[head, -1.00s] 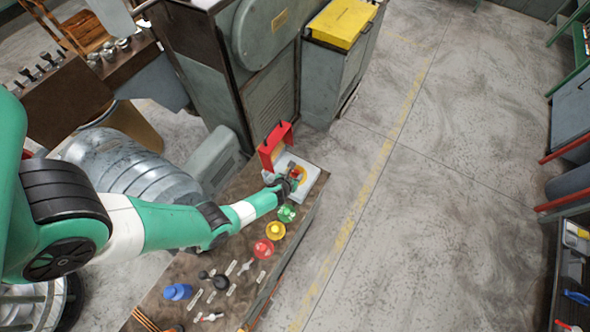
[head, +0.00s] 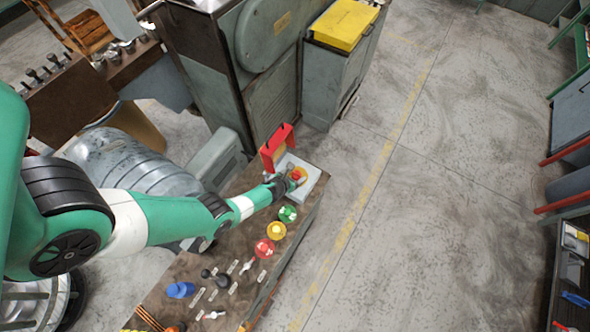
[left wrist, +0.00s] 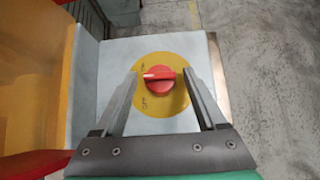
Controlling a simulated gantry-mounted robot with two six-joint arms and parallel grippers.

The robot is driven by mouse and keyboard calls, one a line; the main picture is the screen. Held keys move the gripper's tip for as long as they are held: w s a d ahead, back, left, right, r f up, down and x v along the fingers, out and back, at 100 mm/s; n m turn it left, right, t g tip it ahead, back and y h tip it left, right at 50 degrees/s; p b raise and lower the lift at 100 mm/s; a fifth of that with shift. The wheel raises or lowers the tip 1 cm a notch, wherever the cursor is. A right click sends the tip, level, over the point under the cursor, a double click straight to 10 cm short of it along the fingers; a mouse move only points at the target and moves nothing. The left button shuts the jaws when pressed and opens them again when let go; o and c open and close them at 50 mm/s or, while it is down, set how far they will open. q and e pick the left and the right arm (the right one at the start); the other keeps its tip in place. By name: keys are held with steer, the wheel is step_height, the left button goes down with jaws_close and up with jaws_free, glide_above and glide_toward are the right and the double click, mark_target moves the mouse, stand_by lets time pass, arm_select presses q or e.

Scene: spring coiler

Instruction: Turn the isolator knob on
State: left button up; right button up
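The isolator knob is a red round knob (left wrist: 160,78) on a yellow disc (left wrist: 160,103), set in a pale grey box (left wrist: 90,75). Its white pointer mark points left in the left wrist view, between the printed labels. My left gripper (left wrist: 158,75) is open, with one finger on each side of the knob and visible gaps to it. In the head view my left gripper (head: 288,182) is at the grey box (head: 308,184) and partly covers the knob. My right gripper is not in view.
A red guard (head: 278,145) stands beside the box. Green (head: 287,214), yellow (head: 276,230) and red (head: 264,248) buttons and small levers sit along the brown panel (head: 222,265). Open floor lies right of the panel.

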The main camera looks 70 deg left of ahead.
arm_select(q)
steer(key=p+v, duration=0.9)
steer(key=v, duration=0.2)
steer(key=shift+s+d+r+p, duration=0.15)
steer(key=shift+s+r+p, duration=0.05)
steer(key=shift+r+p, duration=0.1)
